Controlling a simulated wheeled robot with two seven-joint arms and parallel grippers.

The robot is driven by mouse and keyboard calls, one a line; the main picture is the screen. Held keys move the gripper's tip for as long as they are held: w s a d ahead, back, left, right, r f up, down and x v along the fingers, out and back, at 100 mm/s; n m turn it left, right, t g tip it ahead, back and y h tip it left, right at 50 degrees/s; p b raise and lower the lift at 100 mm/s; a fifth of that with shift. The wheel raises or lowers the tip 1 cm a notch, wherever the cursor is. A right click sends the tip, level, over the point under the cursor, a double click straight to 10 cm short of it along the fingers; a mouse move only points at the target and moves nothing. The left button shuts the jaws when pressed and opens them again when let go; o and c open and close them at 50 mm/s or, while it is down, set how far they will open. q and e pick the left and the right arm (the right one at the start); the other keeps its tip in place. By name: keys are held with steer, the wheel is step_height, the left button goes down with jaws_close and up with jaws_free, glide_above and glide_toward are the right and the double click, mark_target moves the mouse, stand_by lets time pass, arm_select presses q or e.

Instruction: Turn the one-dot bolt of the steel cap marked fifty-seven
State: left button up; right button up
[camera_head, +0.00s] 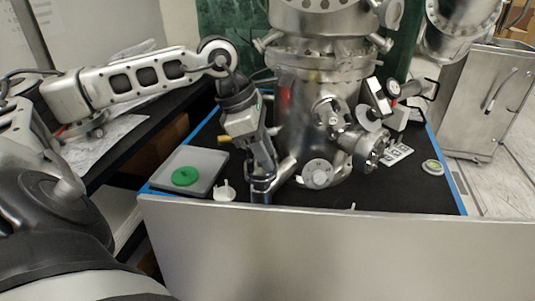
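The steel vacuum chamber (312,110) stands upright on the black table top. A round steel cap (318,173) with small bolts sits low on its front. Another round flange (370,152) sticks out to its right. I cannot read a number or bolt dots on either, so I cannot tell which is marked fifty-seven. My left gripper (262,183) points down, just left of the front cap and apart from it. Its fingertips are small and dark, so their opening and any held item are unclear. My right gripper is not in view.
A grey tray (208,160) with a green disc (185,176) lies at the left. A white pronged part (224,192) stands beside it. A printed card (397,155) and a small round item (432,167) lie at the right. A grey panel (330,250) spans the front.

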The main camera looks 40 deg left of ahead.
arm_select(q)
steer(key=shift+w+d+f, duration=0.15)
steer(key=shift+d+f, duration=0.05)
steer(key=shift+f, duration=0.4)
jaws_close()
